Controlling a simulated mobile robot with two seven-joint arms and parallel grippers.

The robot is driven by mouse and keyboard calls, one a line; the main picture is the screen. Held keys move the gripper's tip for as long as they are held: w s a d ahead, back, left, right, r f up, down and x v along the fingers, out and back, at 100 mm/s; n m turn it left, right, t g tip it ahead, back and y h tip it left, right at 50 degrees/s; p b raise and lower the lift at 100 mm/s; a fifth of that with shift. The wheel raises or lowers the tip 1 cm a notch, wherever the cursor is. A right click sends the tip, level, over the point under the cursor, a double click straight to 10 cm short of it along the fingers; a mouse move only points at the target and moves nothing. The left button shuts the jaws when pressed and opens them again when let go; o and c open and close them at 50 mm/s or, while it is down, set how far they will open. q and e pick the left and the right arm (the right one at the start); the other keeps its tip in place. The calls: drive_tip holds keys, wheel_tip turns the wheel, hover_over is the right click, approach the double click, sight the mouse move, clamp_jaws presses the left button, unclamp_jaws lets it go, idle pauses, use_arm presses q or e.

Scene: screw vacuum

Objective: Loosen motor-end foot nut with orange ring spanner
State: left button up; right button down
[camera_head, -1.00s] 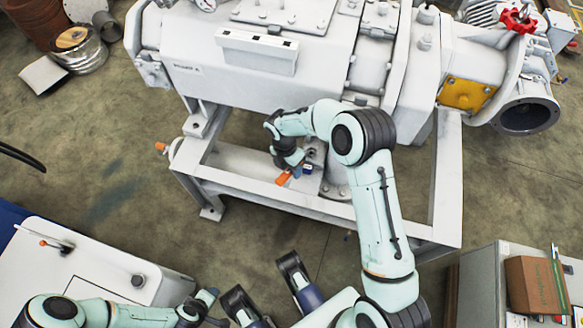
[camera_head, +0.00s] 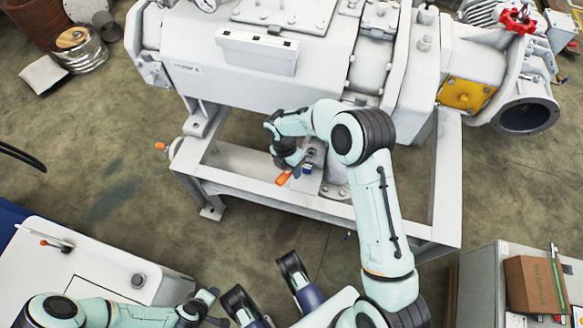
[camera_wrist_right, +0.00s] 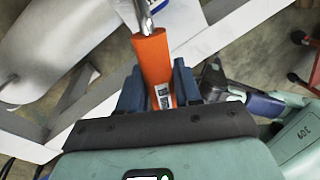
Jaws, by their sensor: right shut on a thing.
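The orange ring spanner (camera_head: 283,178) shows as a short orange end at the machine's frame in the head view. In the right wrist view its orange handle (camera_wrist_right: 153,58) points up and away, with a bare metal shaft above it running out of the top edge. My right gripper (camera_head: 298,170) is shut on the orange handle; its blue fingers (camera_wrist_right: 158,92) lie on both sides of it. The ring end and the foot nut cannot be made out. My left gripper (camera_head: 207,302) is low at the bottom left, away from the machine, and its jaws are unclear.
The white vacuum machine (camera_head: 270,75) rests on a pale steel frame (camera_head: 285,200) around the right gripper. A white cabinet (camera_head: 90,265) stands at the lower left. A cardboard box (camera_head: 535,285) sits on a grey cabinet (camera_head: 484,285) at the lower right. Open floor lies left of the frame.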

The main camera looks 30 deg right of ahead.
use_arm(q)
drive_tip(key=shift+f+b, duration=0.3)
drive_tip(key=shift+f, duration=0.1)
use_arm(e)
drive_tip(key=shift+f, duration=0.7)
use_arm(q)
drive_tip(key=shift+w+a, duration=0.1)
